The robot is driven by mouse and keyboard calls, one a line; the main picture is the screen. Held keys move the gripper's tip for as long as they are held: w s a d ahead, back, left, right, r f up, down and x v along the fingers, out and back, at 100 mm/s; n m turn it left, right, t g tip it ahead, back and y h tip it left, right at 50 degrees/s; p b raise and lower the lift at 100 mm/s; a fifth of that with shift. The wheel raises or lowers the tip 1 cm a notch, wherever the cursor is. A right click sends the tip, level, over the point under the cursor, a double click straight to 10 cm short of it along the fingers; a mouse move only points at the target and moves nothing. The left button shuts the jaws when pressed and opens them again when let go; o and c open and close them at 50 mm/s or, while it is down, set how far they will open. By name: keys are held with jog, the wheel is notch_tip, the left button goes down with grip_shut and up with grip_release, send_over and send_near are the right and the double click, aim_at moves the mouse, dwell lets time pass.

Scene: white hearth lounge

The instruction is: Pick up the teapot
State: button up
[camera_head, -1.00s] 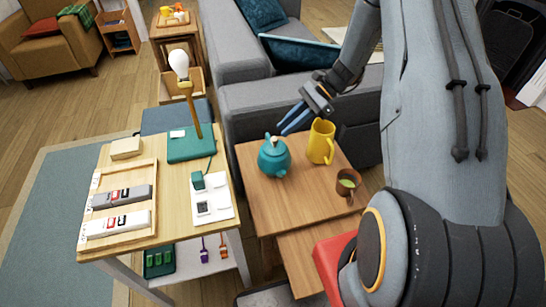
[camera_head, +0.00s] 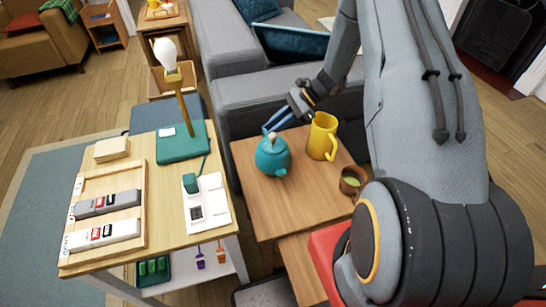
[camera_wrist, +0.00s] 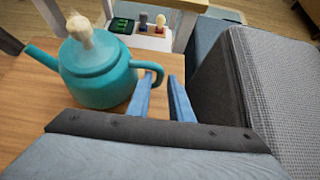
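The teal teapot (camera_head: 272,157) with a pale knob on its lid stands upright on the small wooden table (camera_head: 262,205). In the wrist view the teapot (camera_wrist: 97,72) fills the upper left, its spout pointing left and its loop handle (camera_wrist: 157,72) towards my fingers. My gripper (camera_head: 267,128) reaches in from behind the teapot in the head view. In the wrist view my gripper's (camera_wrist: 161,82) two blue fingers are apart, with a gap between them. The handle is right by the left fingertip; I cannot tell whether they touch.
A yellow jug (camera_head: 321,137) stands close right of the teapot, and a brown cup (camera_head: 352,181) stands nearer the front. A grey sofa (camera_head: 255,95) is behind the table. A desk with a lamp (camera_head: 169,60) is at left. The table's front left is clear.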

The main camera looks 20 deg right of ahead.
jog(key=p+x, duration=0.1)
jog(key=x, duration=0.6)
jog(key=shift+a+f, duration=0.15)
jog(key=shift+f, duration=0.15)
grip_shut()
dwell(1.1)
